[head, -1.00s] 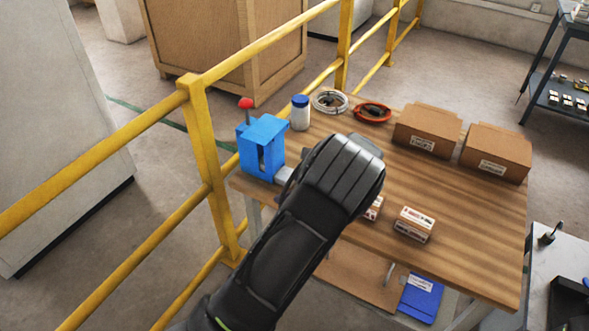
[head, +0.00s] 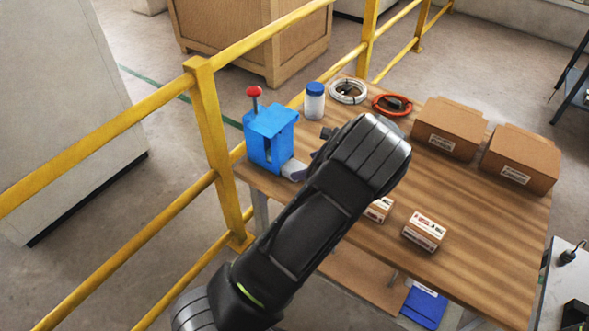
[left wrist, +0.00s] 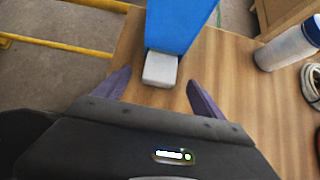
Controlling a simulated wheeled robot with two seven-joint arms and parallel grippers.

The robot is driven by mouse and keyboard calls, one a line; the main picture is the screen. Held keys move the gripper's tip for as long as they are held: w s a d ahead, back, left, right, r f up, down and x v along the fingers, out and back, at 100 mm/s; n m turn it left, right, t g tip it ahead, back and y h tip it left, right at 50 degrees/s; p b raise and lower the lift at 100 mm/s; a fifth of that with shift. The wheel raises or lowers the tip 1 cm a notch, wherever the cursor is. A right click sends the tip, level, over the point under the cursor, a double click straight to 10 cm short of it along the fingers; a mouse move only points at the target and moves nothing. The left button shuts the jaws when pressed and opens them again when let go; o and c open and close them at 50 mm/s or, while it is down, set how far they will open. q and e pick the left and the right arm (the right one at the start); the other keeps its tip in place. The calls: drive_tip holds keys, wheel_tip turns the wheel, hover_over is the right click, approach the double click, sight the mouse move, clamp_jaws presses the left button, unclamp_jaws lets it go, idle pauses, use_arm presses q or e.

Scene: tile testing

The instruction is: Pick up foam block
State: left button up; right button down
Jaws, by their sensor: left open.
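A small light grey block, which looks like the foam block (left wrist: 160,69), sticks out from the lower front of a blue device (left wrist: 180,25). In the head view the block (head: 291,168) shows at the foot of the blue device (head: 270,137), partly behind my arm. My left gripper (left wrist: 158,80) is open, with one purple-grey finger on each side of the block. In the wrist view there is a gap between each finger and the block. In the head view my left gripper (head: 312,154) is mostly hidden behind my own wrist. My right gripper is not in view.
The wooden table (head: 470,250) also holds a white bottle with blue cap (head: 314,101), cable coils (head: 348,91), two large cartons (head: 448,128) and small boxes (head: 424,232). A yellow railing (head: 207,125) runs along the left side.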

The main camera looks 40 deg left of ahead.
sight(296, 168)
use_arm(q)
drive_tip(key=shift+a+f, duration=0.15)
drive_tip(key=shift+p+x, duration=0.5)
drive_tip(key=shift+x, duration=2.1)
drive_tip(key=c, duration=1.4)
